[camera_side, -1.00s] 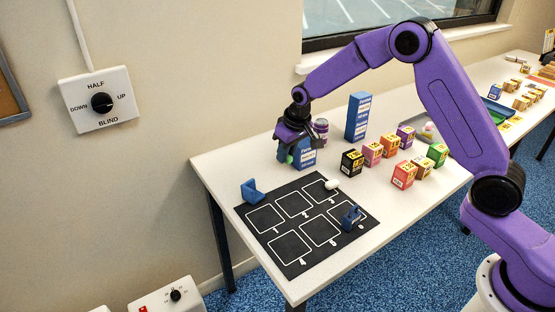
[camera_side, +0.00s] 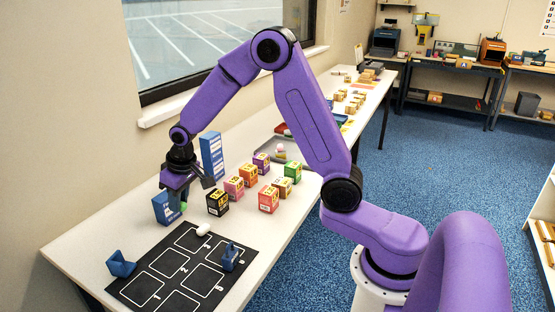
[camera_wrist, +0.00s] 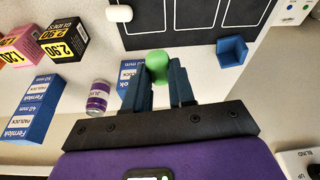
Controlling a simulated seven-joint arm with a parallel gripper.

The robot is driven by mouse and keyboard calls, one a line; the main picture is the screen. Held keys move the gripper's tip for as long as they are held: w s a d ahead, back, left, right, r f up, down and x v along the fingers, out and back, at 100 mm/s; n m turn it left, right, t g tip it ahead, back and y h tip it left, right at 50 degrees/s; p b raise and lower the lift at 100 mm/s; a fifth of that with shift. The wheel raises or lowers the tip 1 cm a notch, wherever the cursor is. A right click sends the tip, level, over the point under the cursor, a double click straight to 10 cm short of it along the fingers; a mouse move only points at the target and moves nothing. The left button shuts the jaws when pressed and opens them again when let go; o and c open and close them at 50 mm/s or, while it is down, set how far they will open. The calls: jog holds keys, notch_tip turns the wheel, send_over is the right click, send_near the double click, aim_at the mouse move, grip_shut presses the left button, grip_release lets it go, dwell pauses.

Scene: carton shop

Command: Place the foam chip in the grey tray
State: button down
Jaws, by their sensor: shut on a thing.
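My gripper (camera_side: 186,188) is shut on a green foam chip (camera_side: 183,207), held in front of a low blue box (camera_side: 165,210). In the wrist view the chip (camera_wrist: 157,62) shows at the tips of the dark fingers (camera_wrist: 160,82), with its near part hidden between them. The grey tray (camera_side: 293,157) stands farther back along the table, beyond the small cartons, partly hidden by my arm. It holds small white and pink pieces. My gripper is well to the left of it.
Several coloured cartons (camera_side: 246,182) stand between my gripper and the tray. A tall blue box (camera_side: 212,157) is behind my gripper. A black mat (camera_side: 158,262) with a white piece (camera_side: 204,229) and blue holders (camera_side: 121,264) lies in front. A purple can (camera_wrist: 98,98) stands close by.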

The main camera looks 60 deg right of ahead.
jog(key=d+m, duration=0.1)
jog(key=d, duration=0.4)
jog(key=d+m, duration=0.1)
jog(key=d, duration=0.4)
jog(key=d+m+h, duration=0.1)
jog(key=d+m, duration=0.1)
jog(key=d, duration=0.4)
jog(key=shift+w+r, duration=0.1)
jog(key=shift+w, duration=0.3)
jog(key=s+d+m+g+h, duration=0.1)
jog(key=s+d+m, duration=0.3)
jog(key=s+d, duration=0.5)
jog(key=s+d+m+h, duration=0.1)
jog(key=s+d+m, duration=0.25)
jog(key=d, duration=1.05)
jog(key=s+d+m+g, duration=0.1)
jog(key=s+d+m, duration=0.2)
jog(key=s+d, duration=0.6)
jog(key=w+d+f, duration=0.3)
jog(key=d, duration=0.1)
jog(key=w+d+f, duration=0.3)
jog(key=d, duration=0.2)
jog(key=w+d+f, duration=0.3)
jog(key=d, duration=0.1)
jog(key=shift+w+d+f, duration=0.15)
jog(key=shift+d, duration=0.1)
jog(key=shift+w+d+f, duration=0.1)
jog(key=shift+f, duration=1.55)
jog(key=shift+f, duration=0.15)
